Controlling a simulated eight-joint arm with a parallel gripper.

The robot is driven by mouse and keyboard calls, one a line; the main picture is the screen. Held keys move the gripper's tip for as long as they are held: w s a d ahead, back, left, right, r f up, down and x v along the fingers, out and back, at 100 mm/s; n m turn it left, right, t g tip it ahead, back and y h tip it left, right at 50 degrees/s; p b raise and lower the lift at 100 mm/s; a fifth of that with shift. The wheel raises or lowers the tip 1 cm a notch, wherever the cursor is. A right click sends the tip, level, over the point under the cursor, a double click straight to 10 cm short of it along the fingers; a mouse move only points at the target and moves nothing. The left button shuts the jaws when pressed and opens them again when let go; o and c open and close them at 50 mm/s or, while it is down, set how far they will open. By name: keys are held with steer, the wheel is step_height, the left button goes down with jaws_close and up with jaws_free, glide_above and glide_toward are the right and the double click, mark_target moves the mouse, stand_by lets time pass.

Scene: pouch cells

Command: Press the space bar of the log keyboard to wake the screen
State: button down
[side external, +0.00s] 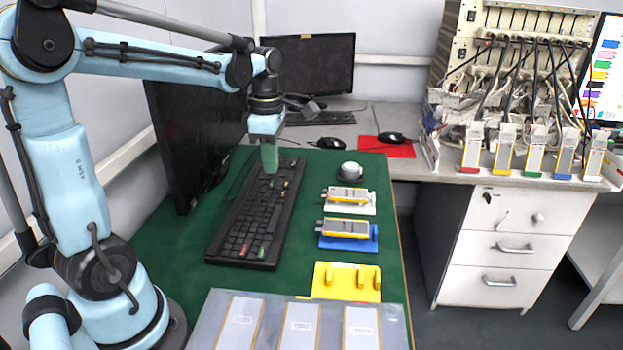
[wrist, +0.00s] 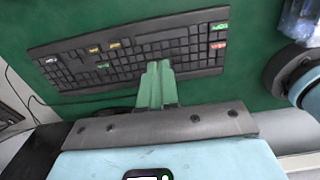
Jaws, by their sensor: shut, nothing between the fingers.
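The black log keyboard (side external: 248,222) lies lengthwise on the green mat, with a few coloured keys. It also shows in the wrist view (wrist: 135,62), running across the upper half. My gripper (side external: 270,168) is shut and empty, its green fingers pointing down at the keyboard's far end. In the wrist view my fingertips (wrist: 158,68) overlap the keyboard's lower edge and hide some keys. I cannot tell whether they touch the keys or hover above them. I cannot pick out the space bar in either view. A large dark monitor (side external: 190,135) stands left of the keyboard.
Right of the keyboard are a white-topped round object (side external: 349,171), a white holder (side external: 358,208) and a blue holder (side external: 360,244) with cells, and a yellow holder (side external: 346,284). A grey tray (side external: 268,337) with pouch cells is in front. Green mat (side external: 300,225) is bare between.

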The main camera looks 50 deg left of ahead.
mark_target(275, 217)
step_height(275, 217, down, 12)
steer(key=shift+r, duration=0.15)
stand_by(0.4)
steer(key=shift+f, duration=0.9)
steer(key=shift+r, duration=0.1)
step_height(275, 217, up, 9)
stand_by(0.6)
stand_by(0.5)
